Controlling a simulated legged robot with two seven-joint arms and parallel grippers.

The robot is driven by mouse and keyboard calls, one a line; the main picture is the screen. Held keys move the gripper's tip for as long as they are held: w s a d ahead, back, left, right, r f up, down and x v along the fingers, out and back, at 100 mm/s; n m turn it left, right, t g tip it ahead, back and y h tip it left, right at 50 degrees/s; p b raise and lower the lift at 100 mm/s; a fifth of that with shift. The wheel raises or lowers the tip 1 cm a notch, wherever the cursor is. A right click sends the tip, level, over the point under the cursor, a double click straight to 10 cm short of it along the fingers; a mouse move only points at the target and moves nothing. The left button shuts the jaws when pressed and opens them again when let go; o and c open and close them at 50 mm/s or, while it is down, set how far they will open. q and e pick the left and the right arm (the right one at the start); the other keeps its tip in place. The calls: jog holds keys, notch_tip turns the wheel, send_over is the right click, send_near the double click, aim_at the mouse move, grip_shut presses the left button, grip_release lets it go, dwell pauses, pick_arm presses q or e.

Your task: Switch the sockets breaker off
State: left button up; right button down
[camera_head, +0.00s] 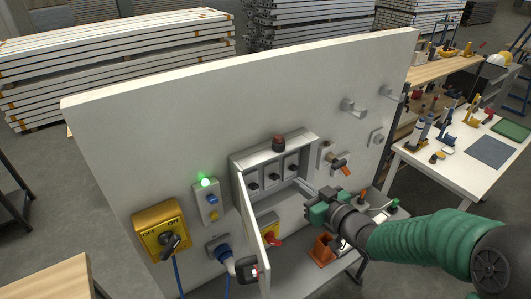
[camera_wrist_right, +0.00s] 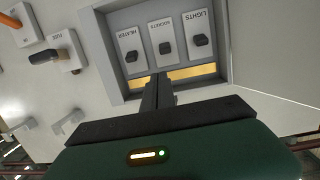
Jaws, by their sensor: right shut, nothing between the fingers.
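The breaker box (camera_head: 275,148) is set in the upright panel, its door (camera_head: 253,238) swung open. Three breakers show in a row. In the wrist view they are labelled HEATER (camera_wrist_right: 131,43), SOCKETS (camera_wrist_right: 153,28) and LIGHTS (camera_wrist_right: 197,22), with the sockets breaker in the middle. Its dark lever (camera_wrist_right: 165,47) sticks out; I cannot tell its on or off position. My right gripper (camera_head: 300,184) is shut and empty at the box opening. In the wrist view its fingertips (camera_wrist_right: 159,80) appear just below the sockets lever, seemingly apart from it. My left gripper is out of view.
A yellow rotary switch (camera_head: 160,228), a small box with a lit green lamp (camera_head: 205,182) and a blue plug (camera_head: 218,250) are left of the door. A red-handled switch (camera_head: 270,238) sits below the box. An orange-handled valve (camera_head: 341,165) and hooks (camera_head: 352,107) are to the right.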

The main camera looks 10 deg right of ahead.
notch_tip(320, 180, up, 2)
jog(key=y+p, duration=0.1)
jog(key=p, duration=0.2)
send_over(274, 177)
jog(key=d, duration=0.1)
jog(key=shift+w+d+f, duration=0.2)
jog(key=shift+w+f, duration=0.05)
jog(key=shift+w, duration=0.2)
jog(key=f, duration=0.1)
jog(key=s+f+p, duration=0.1)
jog(key=f, duration=0.1)
jog(key=shift+s+f+t+p, duration=0.1)
jog(key=shift+s+t+p, duration=0.2)
jog(key=shift+s, duration=0.05)
jog(key=shift+f, duration=0.2)
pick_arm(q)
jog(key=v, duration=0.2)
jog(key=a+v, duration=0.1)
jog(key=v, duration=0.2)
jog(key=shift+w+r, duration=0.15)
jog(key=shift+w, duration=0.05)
